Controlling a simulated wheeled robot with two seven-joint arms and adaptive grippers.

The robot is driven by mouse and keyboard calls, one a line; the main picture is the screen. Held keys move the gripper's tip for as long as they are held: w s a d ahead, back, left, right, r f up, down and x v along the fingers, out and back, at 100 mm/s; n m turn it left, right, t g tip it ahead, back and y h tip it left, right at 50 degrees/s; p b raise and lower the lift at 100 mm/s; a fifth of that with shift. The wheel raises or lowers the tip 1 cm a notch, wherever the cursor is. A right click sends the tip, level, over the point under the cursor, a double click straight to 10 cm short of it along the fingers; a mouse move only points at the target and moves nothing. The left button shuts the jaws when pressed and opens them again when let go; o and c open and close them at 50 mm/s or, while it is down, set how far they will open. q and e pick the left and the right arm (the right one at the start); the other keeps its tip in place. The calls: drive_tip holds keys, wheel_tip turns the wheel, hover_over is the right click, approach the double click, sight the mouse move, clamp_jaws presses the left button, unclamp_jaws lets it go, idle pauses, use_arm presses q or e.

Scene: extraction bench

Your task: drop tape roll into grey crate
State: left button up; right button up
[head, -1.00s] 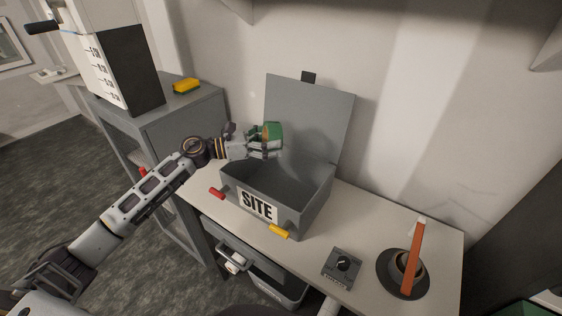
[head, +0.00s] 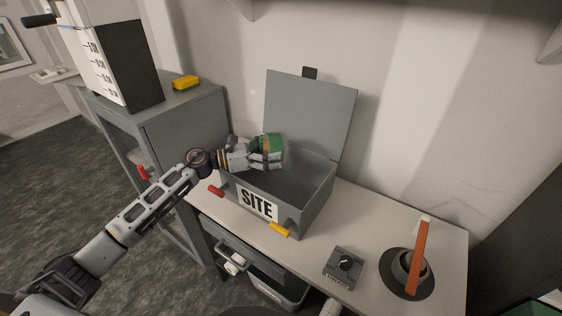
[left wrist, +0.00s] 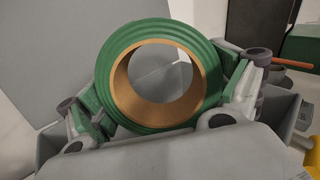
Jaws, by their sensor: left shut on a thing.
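The tape roll is green with a brown cardboard core. It shows in the head view (head: 273,146) and fills the middle of the left wrist view (left wrist: 112,55). My left gripper (head: 268,153) is shut on the tape roll, with a finger on each side of it in the left wrist view. The grey crate (head: 312,212) stands on the bench with its lid (head: 312,115) raised at the back and a "SITE" label on its front. The gripper and roll are over the left part of the crate's opening. My right gripper is not in view.
A red cylinder (head: 216,190) and a yellow one (head: 279,230) are at the crate's front. A dial box (head: 343,266) and a dark round base with an orange stick (head: 419,258) stand to the right. A grey cabinet (head: 187,112) with a yellow object (head: 186,82) stands left.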

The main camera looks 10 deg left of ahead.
use_arm(q)
drive_tip(key=shift+f, duration=0.2)
drive_tip(key=o, duration=0.8)
drive_tip(key=shift+c, duration=0.2)
drive_tip(key=shift+s+a, duration=0.1)
drive_tip(key=v, duration=1.1)
drive_tip(key=shift+s+a, duration=0.15)
drive_tip(key=shift+a, duration=0.2)
idle(0.7)
